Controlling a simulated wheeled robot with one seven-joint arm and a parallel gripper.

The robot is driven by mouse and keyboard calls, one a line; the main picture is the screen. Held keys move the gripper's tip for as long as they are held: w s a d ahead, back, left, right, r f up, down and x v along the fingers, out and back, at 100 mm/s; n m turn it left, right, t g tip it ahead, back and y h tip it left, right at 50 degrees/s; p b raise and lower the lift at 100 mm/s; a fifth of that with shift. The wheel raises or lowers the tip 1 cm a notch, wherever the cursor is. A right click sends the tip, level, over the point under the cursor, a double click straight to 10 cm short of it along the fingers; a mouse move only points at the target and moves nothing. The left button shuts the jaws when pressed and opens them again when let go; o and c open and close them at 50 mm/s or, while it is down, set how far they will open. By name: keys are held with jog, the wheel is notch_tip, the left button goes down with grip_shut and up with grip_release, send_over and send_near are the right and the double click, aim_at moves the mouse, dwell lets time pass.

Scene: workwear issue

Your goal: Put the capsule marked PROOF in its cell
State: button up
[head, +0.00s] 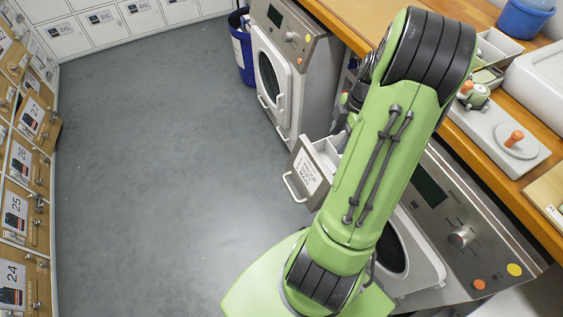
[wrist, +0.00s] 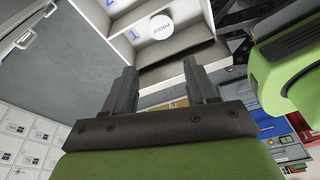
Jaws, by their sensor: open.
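The capsule marked PROOF (wrist: 161,23) shows in the wrist view as a white round face with dark lettering. It lies inside the open drawer (wrist: 205,75), close to the blue numeral 1; a blue numeral 2 is further up and left. I cannot tell whether it is seated in a cell. My gripper (wrist: 160,72) is open, its two dark fingers apart with nothing between them, and the capsule is beyond the tips, apart from them. In the head view the drawer (head: 301,172) has a labelled front and handle, partly behind my green arm, which hides the gripper and capsule.
A washer-like machine (head: 290,75) and a second machine (head: 455,215) stand along the wooden counter (head: 350,22). A blue bin (head: 240,50) is at the back. Numbered lockers (head: 18,210) line the left. The grey floor (head: 155,150) between is clear.

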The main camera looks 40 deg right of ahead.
jog(key=w+a+r+m+h, duration=0.1)
jog(key=w+a+r+m, duration=0.1)
jog(key=a+r, duration=0.5)
jog(key=w+a+r+m+h, duration=0.2)
jog(key=a+r+m, duration=0.15)
jog(key=a, duration=0.45)
jog(key=s+a+r+m+t, duration=0.2)
jog(key=s+a+m, duration=0.1)
jog(key=a, duration=0.3)
jog(key=s+a+r+m+t, duration=0.2)
jog(key=s+a+r+m, duration=0.1)
jog(key=s+a, duration=0.3)
jog(key=shift+a+r+m+t+y, duration=0.3)
jog(key=shift+a+r+m, duration=0.05)
jog(key=shift+a, duration=0.15)
